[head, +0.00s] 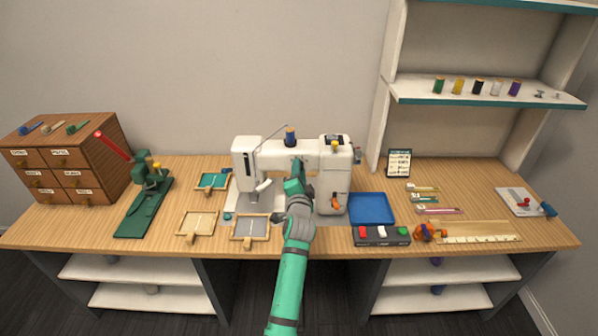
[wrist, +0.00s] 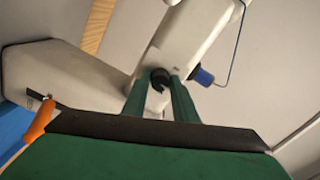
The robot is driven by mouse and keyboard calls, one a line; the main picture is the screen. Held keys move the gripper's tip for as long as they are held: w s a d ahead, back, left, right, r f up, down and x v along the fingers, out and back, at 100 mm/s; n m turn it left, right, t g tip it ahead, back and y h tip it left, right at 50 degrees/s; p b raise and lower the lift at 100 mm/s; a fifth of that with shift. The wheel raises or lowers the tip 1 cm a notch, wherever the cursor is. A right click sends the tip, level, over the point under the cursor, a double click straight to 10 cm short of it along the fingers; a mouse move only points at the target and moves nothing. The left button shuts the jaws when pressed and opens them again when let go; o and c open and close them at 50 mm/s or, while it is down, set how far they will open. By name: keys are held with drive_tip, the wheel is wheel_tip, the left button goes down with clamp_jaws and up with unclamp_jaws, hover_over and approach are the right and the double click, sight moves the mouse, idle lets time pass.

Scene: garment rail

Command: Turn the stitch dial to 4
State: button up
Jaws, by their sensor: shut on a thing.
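The white sewing machine (head: 270,155) stands at the middle of the table. My gripper (head: 297,168) reaches up to the front of its upper arm and covers that part in the head view. In the wrist view, the two green fingers of my gripper (wrist: 161,88) are shut on a small dark round knob, the stitch dial (wrist: 159,78), on the white machine body (wrist: 185,35). The dial's numbers and pointer are too small or hidden, so its setting cannot be read.
A blue spool (head: 291,137) stands on top of the machine, close to my gripper. An orange lever (head: 336,201) is on the machine's right column. A blue tray (head: 371,209) lies to the right, and wooden frames (head: 198,222) lie to the left.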

drive_tip(key=shift+f+m, duration=0.1)
drive_tip(key=shift+m, duration=1)
drive_tip(key=o, duration=1)
drive_tip(key=shift+o, duration=0.2)
drive_tip(key=shift+s, duration=0.15)
drive_tip(key=s, duration=1)
drive_tip(key=shift+s, duration=0.3)
